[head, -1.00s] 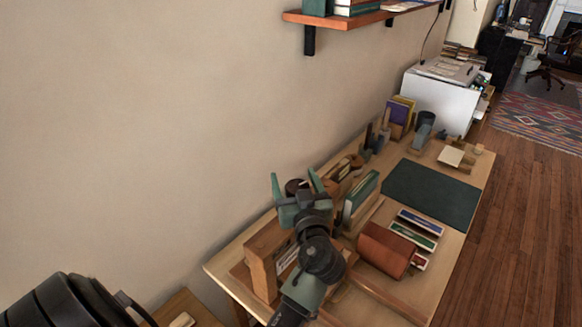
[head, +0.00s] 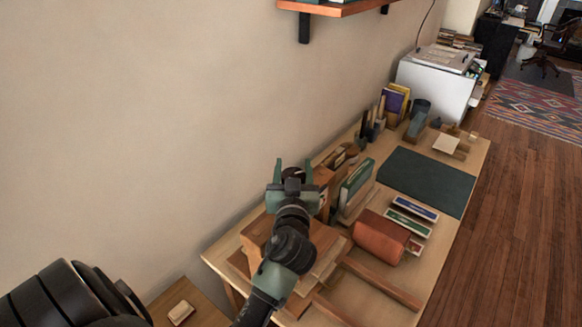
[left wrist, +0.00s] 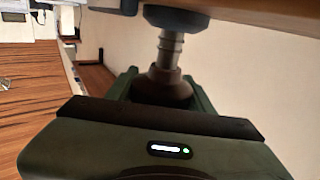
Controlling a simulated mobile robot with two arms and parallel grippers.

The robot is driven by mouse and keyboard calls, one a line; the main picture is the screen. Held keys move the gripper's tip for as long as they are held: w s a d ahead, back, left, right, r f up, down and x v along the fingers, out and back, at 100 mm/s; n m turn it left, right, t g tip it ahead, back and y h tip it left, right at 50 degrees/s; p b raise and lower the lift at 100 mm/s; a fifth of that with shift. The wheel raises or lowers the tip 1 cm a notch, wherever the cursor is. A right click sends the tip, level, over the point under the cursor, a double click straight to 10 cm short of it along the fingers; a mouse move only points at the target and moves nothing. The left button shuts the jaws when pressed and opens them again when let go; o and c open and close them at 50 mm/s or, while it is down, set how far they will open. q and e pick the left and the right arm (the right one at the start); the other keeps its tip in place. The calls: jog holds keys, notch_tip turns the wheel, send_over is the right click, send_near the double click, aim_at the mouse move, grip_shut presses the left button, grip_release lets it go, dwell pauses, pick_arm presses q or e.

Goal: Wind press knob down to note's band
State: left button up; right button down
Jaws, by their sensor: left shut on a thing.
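The press knob (left wrist: 162,88) is dark and round, and sits between my left gripper's green fingers in the left wrist view. A metal threaded screw (left wrist: 171,46) runs from it into a dark collar under a wooden beam. In the head view my left gripper (head: 293,173) is over the wooden press (head: 256,233) at the table's near end, fingers pointing up, shut on the knob. My arm and hand cover much of the press. I cannot make out the note or its band. My right gripper is not in view.
Right of the press stand upright green books (head: 356,183). A reddish-brown roll-shaped block (head: 381,238) and narrow coloured boxes (head: 409,216) lie nearby. A dark green mat (head: 428,181) is bare. The wall (head: 130,130) is close behind, with a shelf (head: 335,7) above.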

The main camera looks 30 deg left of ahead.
pick_arm(q)
jog(key=shift+w+d+r+m+t+h+p, duration=0.1)
jog(key=shift+m+t+h+p, duration=0.25)
jog(key=shift+m+t+h, duration=0.6)
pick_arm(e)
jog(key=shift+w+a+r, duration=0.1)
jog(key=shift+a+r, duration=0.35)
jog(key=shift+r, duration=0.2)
pick_arm(q)
jog(key=shift+g, duration=0.25)
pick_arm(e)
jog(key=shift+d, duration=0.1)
pick_arm(q)
jog(key=o, duration=1.1)
jog(key=shift+c, duration=0.2)
jog(key=shift+o, duration=1.4)
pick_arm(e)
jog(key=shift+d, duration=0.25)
pick_arm(q)
jog(key=b+v, duration=0.2)
jog(key=v, duration=0.5)
jog(key=shift+d+b, duration=0.1)
jog(key=shift+b, duration=0.3)
jog(key=shift+s, duration=0.3)
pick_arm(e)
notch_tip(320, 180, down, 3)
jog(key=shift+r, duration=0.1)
